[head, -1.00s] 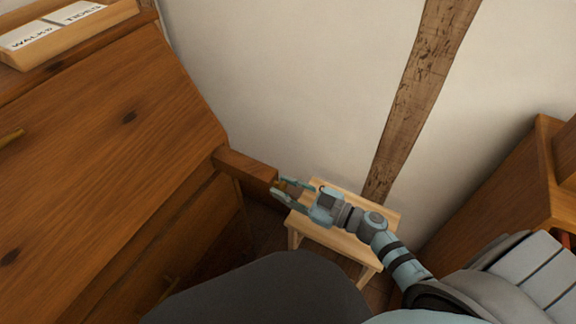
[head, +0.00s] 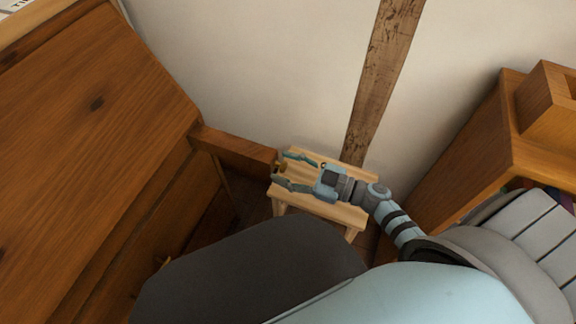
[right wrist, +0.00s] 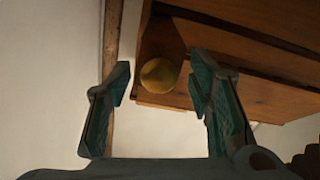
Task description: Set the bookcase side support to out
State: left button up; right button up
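The side support (head: 235,147) is a wooden bar that sticks out from the front of the wooden bookcase with a slanted front (head: 90,120). A round brass knob (right wrist: 158,75) is on its end. In the right wrist view the bar (right wrist: 160,35) runs back behind the knob. My right gripper (head: 281,169) is open, with a finger on either side of the knob. Clear gaps show between the knob and both fingers in the right wrist view. My left gripper is not in view.
A small light wood stool (head: 325,205) stands below my right gripper. A pale wall with a dark timber post (head: 382,75) is behind. Another wooden cabinet (head: 470,160) stands at the right, close to my right arm.

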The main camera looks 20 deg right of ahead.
jog(key=shift+s+d, duration=0.1)
jog(key=shift+d, duration=0.05)
jog(key=v, duration=1.1)
jog(key=shift+s+d, duration=0.2)
jog(key=shift+d, duration=0.05)
